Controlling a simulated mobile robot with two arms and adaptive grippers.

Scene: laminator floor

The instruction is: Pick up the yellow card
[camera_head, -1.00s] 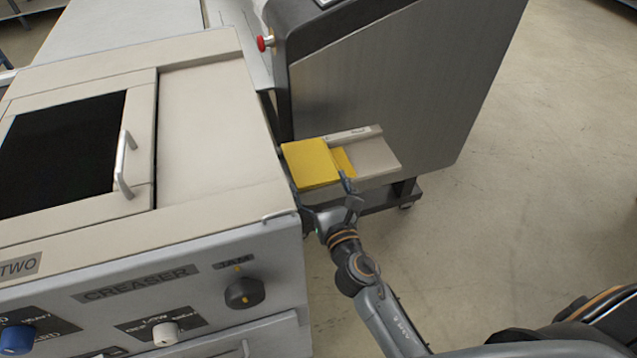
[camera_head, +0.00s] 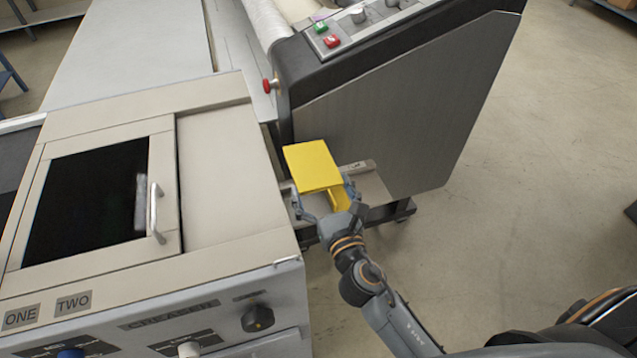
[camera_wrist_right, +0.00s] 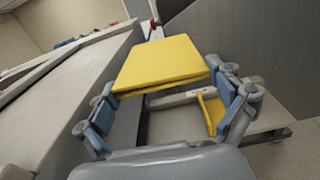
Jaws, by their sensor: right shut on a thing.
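The yellow card (camera_head: 313,164) is a thick, flat, square slab in the head view. My right gripper (camera_head: 326,194) is shut on its near part, with one finger on each side. In the right wrist view the card (camera_wrist_right: 160,60) spans between the fingers of the gripper (camera_wrist_right: 165,92), above the shelf. A second yellow piece (camera_head: 340,198) shows below it, and also in the wrist view (camera_wrist_right: 211,108); it appears to lie on the shelf. My left gripper is not in view.
The beige shelf (camera_head: 374,190) juts from the grey machine (camera_head: 400,120) behind the card. The creaser (camera_head: 225,190) stands close on the left. A red knob (camera_head: 268,86) sticks out beyond the card. Open floor (camera_head: 520,200) lies to the right.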

